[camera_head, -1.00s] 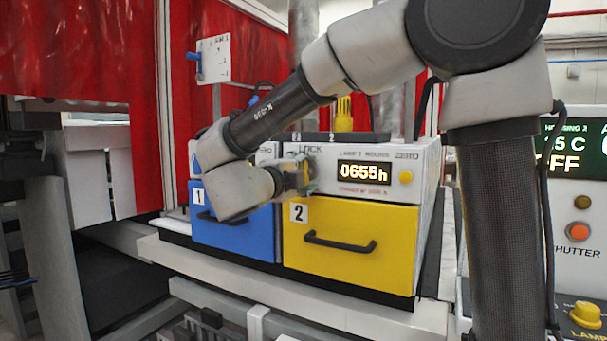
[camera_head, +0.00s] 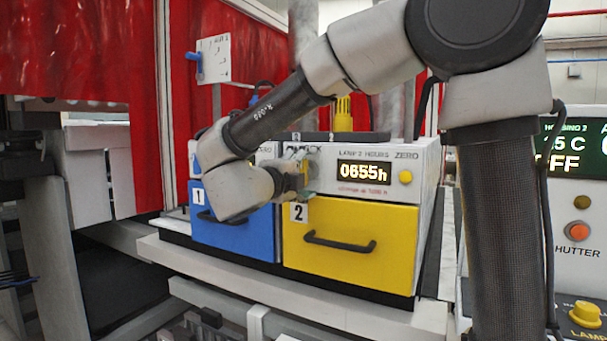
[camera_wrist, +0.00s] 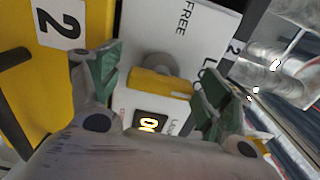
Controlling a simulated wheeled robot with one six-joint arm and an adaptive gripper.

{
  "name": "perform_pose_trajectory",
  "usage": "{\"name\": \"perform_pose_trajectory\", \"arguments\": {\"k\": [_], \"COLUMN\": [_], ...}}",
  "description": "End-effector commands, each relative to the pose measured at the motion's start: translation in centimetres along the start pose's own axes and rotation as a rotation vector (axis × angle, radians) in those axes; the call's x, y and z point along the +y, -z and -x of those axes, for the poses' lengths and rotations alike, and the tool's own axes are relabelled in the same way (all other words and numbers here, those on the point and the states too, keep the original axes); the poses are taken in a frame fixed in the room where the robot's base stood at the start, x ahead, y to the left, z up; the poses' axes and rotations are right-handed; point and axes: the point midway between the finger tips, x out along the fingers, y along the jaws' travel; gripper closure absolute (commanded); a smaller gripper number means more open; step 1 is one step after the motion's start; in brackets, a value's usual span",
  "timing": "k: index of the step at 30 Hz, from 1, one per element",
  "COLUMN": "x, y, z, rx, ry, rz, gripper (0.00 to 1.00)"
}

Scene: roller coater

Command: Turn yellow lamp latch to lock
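The yellow lamp latch (camera_wrist: 160,84) is a yellow bar on a grey round base on the white panel above the yellow drawer (camera_head: 350,245). In the wrist view it lies between my gripper's two green fingers (camera_wrist: 162,74), its long side running from one finger towards the other. The fingers are spread apart with gaps to the bar's ends; I cannot tell whether they touch it. The word FREE (camera_wrist: 184,16) shows above the latch in that view and part of LOCK at its right.
The yellow drawer has a black handle (camera_head: 340,243). The blue drawer (camera_head: 235,235) is at its left. A lit display reading 0655h (camera_head: 364,171) and a yellow button (camera_head: 405,177) are right of my gripper. A yellow lamp (camera_head: 343,113) stands above the box.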

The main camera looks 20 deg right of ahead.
Motion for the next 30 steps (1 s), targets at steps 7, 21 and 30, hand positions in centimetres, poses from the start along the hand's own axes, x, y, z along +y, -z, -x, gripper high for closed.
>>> {"name": "perform_pose_trajectory", "arguments": {"k": [7,21,30], "x": [0.0,0.0,0.0], "y": [-0.1,-0.1,0.0], "z": [0.5,9.8,12.0], "rx": [-0.002,-0.005,-0.001], "ry": [0.001,0.001,0.000], "rz": [0.000,0.000,0.000], "gripper": [0.21,0.21,0.21]}}
